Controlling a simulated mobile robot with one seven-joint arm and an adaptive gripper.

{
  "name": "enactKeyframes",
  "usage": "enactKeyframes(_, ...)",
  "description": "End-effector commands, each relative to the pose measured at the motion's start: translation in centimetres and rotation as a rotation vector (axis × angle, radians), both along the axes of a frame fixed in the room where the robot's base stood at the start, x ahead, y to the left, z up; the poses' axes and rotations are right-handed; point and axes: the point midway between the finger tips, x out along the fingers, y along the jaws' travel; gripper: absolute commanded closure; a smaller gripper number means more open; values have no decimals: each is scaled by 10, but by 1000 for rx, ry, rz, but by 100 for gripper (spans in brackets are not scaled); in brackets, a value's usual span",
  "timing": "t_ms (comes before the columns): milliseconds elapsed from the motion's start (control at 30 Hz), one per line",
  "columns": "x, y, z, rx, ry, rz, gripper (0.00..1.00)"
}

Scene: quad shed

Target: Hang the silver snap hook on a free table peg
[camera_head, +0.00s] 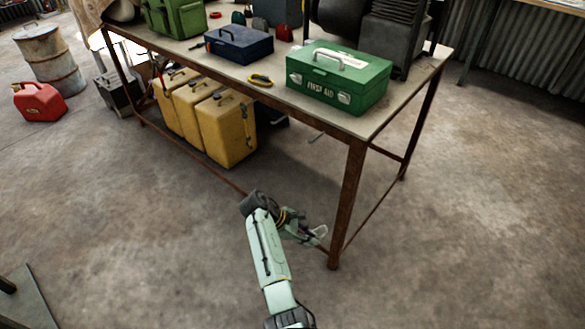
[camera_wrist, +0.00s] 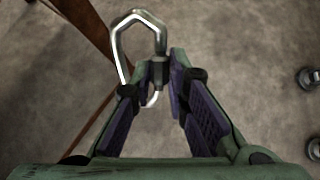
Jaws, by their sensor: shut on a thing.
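My gripper (camera_head: 312,234) is low in front of the table, near the foot of its front right leg. The silver snap hook (camera_wrist: 118,48) is a bright bent metal loop in the wrist view. My gripper's fingers (camera_wrist: 165,70) are shut on its dark grey end, and the loop sticks out to the left. The hook (camera_head: 321,231) shows small and pale in the head view, held off the table. The table (camera_head: 392,113) has a pale top and rusty legs. A small thin piece (camera_head: 316,138) shows below its front edge; I cannot tell whether it is a peg.
A green first aid box (camera_head: 338,80), a dark blue box (camera_head: 239,44) and yellow pliers (camera_head: 260,79) lie on the tabletop. Yellow canisters (camera_head: 226,130) stand underneath. A red fuel can (camera_head: 40,101) is at left. Round metal knobs (camera_wrist: 308,78) show at the wrist view's right edge. Floor at right is clear.

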Motion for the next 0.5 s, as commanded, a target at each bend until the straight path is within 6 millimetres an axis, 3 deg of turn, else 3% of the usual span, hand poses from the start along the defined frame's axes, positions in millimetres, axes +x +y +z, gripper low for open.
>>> enactKeyframes(167, 15, 10, 67, -250, -50, 438, 100)
enactKeyframes(300, 26, 20, 136, -457, -167, 746, 100)
enactKeyframes(500, 31, 44, 231, -661, -341, 969, 100)
